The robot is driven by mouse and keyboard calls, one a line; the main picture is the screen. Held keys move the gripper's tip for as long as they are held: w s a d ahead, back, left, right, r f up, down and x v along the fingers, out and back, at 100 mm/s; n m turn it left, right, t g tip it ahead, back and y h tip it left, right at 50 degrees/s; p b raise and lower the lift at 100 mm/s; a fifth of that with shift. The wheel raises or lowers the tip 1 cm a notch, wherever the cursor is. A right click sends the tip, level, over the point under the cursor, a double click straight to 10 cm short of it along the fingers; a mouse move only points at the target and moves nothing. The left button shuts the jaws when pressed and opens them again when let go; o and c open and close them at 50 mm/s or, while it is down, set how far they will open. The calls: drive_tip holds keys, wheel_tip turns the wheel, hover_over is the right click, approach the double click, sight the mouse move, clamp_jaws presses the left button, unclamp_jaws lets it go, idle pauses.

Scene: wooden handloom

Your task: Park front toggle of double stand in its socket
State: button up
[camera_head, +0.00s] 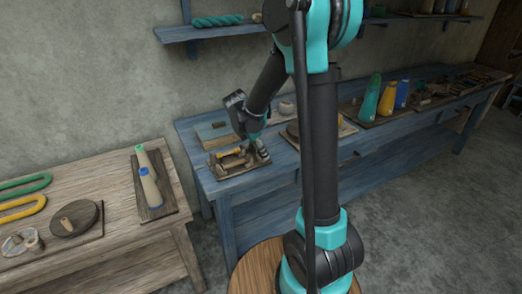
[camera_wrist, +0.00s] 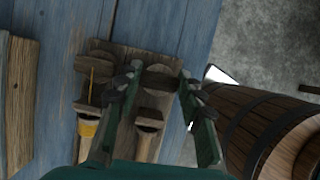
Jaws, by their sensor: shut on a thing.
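The double stand is a brown wooden board (camera_wrist: 112,130) on the blue table, also visible in the head view (camera_head: 231,173). It carries two slotted wooden posts side by side. My gripper (camera_wrist: 157,80) is low over the stand, its fingers closed around a short dark wooden toggle (camera_wrist: 157,76) lying crosswise, at the end of the post on the table-edge side. I cannot tell whether the toggle touches its socket. In the head view the gripper (camera_head: 252,140) partly hides the stand.
A board with coloured cones (camera_head: 387,98) lies farther right. A separate wooden table (camera_head: 110,215) stands at left.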

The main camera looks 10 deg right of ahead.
drive_tip(key=o, duration=0.9)
drive_tip(key=shift+r, duration=0.1)
drive_tip(key=v, duration=1.1)
drive_tip(key=shift+a+r, duration=0.2)
drive_tip(key=shift+r, duration=0.2)
